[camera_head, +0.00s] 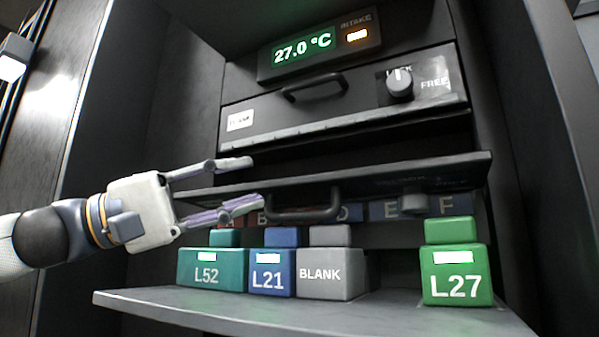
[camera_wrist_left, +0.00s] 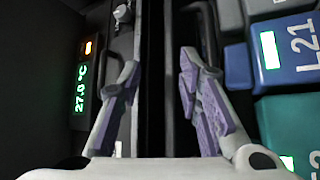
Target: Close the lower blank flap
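The lower flap (camera_head: 400,174) is a dark panel swung out to near level, seen almost edge-on in the head view. Its handle (camera_head: 303,212) and knob (camera_head: 413,204) hang from its underside. My left gripper (camera_head: 248,182) is open at the flap's left part, one finger above the panel edge and the other below it, left of the handle. In the left wrist view my left gripper (camera_wrist_left: 160,78) shows its two fingers spread, with dark panel surfaces between them. I cannot tell whether either finger touches the flap. My right gripper is not in view.
An upper closed flap (camera_head: 350,100) has a knob (camera_head: 400,83) and handle, below a 27.0 °C display (camera_head: 305,48). Below the lower flap, blocks L52 (camera_head: 210,270), L21 (camera_head: 271,275), BLANK (camera_head: 325,275) and L27 (camera_head: 457,275) stand on a grey shelf (camera_head: 390,315). Cabinet walls flank both sides.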

